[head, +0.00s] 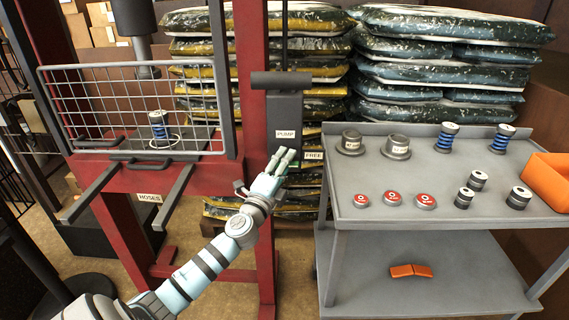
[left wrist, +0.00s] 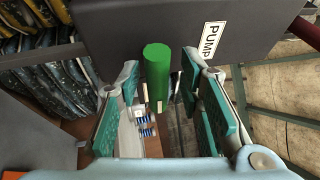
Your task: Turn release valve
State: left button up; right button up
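The release valve shows in the left wrist view as a green cylindrical knob (left wrist: 157,72) by the dark pump body (left wrist: 120,25). In the head view the pump body (head: 285,112) with its PUMP label stands on the red press frame, with a FREE label (head: 314,155) to its right. My left gripper (head: 284,155) is at the lower part of the pump. In the left wrist view my left gripper (left wrist: 158,82) is open, its fingers on either side of the knob with visible gaps. Contact with the knob cannot be told. My right gripper is not in view.
A grey cart (head: 345,190) stands right of the press, with springs, cylinders and red discs on top. An orange bin (head: 548,178) is at its right end. A wire guard (head: 95,105) covers the press at left. Stacked bags (head: 440,65) stand behind.

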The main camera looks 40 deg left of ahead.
pick_arm(q)
jog(key=shift+s+d+f, duration=0.1)
jog(key=shift+s+f, duration=0.15)
jog(key=shift+s, duration=0.1)
jog(key=v, duration=1.1)
jog(key=shift+s, duration=0.2)
jog(key=shift+r, duration=0.15)
